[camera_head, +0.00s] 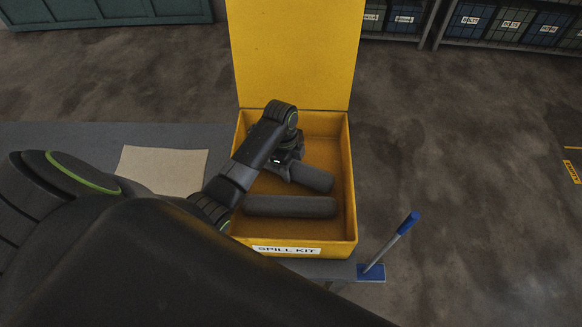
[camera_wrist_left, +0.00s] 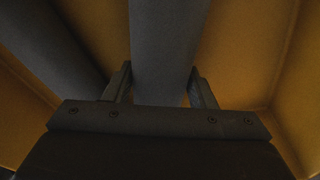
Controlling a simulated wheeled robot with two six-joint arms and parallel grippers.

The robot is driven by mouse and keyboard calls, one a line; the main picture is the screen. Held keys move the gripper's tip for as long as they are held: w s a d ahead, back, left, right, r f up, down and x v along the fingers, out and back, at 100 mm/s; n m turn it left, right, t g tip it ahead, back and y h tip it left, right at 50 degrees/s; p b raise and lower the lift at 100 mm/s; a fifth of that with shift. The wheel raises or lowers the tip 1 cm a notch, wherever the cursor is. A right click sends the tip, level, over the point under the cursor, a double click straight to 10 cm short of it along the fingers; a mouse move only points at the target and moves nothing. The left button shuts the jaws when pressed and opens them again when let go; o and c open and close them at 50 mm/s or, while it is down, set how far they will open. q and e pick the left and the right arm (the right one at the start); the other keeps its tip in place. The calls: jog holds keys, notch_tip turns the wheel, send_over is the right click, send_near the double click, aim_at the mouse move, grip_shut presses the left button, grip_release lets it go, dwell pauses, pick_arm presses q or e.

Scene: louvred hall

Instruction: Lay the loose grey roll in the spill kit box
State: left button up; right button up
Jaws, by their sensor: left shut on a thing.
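The yellow spill kit box (camera_head: 343,232) stands with its lid raised and a "SPILL KIT" label on its front. My left gripper (camera_head: 287,172) reaches down inside the box. It is shut on a grey roll (camera_head: 312,177), which lies at a slant in the box. In the left wrist view the gripper (camera_wrist_left: 160,88) has a finger on each side of this roll (camera_wrist_left: 166,45). A second grey roll (camera_head: 290,206) lies across the front of the box; a grey roll also shows at the left of the wrist view (camera_wrist_left: 52,48). Whether the held roll touches the floor is unclear. My right gripper is not in view.
A beige sheet (camera_head: 163,170) lies on the grey table (camera_head: 60,137) left of the box. A blue-handled tool (camera_head: 407,224) stands tilted in a blue holder at the right. Shelves with dark bins (camera_head: 510,22) are at the back right. Open floor lies right of the box.

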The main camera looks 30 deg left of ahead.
pick_arm(q)
jog(key=shift+f, duration=0.65)
jog(key=o, duration=1)
jog(key=shift+f, duration=0.1)
